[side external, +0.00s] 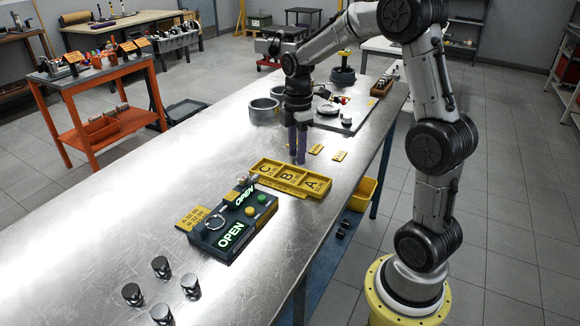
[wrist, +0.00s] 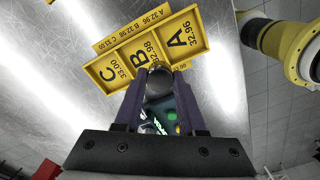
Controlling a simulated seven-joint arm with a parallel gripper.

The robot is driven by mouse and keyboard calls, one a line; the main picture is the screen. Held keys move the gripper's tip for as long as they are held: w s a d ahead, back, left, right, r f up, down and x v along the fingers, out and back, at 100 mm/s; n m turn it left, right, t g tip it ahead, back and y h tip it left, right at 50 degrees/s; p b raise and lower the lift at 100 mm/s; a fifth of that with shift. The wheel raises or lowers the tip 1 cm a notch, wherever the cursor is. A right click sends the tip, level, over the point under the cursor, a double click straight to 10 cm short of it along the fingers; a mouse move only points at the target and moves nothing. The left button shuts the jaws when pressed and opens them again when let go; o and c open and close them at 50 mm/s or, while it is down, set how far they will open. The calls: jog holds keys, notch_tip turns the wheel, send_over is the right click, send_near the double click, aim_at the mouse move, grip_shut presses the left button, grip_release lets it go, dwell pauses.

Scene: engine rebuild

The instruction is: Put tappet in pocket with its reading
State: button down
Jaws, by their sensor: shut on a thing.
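My gripper (side external: 298,158) has purple fingers and is shut on a dark round tappet (wrist: 159,84), seen between the fingertips in the wrist view. In the side view the fingers hide the tappet. The gripper is just behind the yellow pocket tray (side external: 262,177), whose pockets are marked A, B and C. In the wrist view the tray (wrist: 194,21) reads A 32.96, B 32.98 and C 33.00. The pockets look empty. The dark gauge box (side external: 205,240) in front of the tray shows OPEN on two green displays, with a green and a yellow button.
Several dark metal tappets (side external: 161,267) stand at the near left of the steel table (side external: 120,225). A yellow label plate (side external: 193,218) lies beside the gauge. Two small yellow tags (side external: 340,156), metal rings (side external: 263,109) and a plate with parts (side external: 345,118) lie farther back.

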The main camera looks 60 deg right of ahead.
aim_at(290, 178)
jog(key=w+f, duration=0.1)
jog(key=w+d+f, duration=0.1)
jog(key=f, duration=0.1)
jog(key=shift+w, duration=0.15)
jog(key=shift+w+d+f, duration=0.1)
jog(key=shift+w+f, duration=0.1)
jog(key=shift+f, duration=1.55)
jog(key=shift+f, duration=0.1)
jog(key=c, duration=0.8)
grip_release()
jog(key=shift+o, duration=0.2)
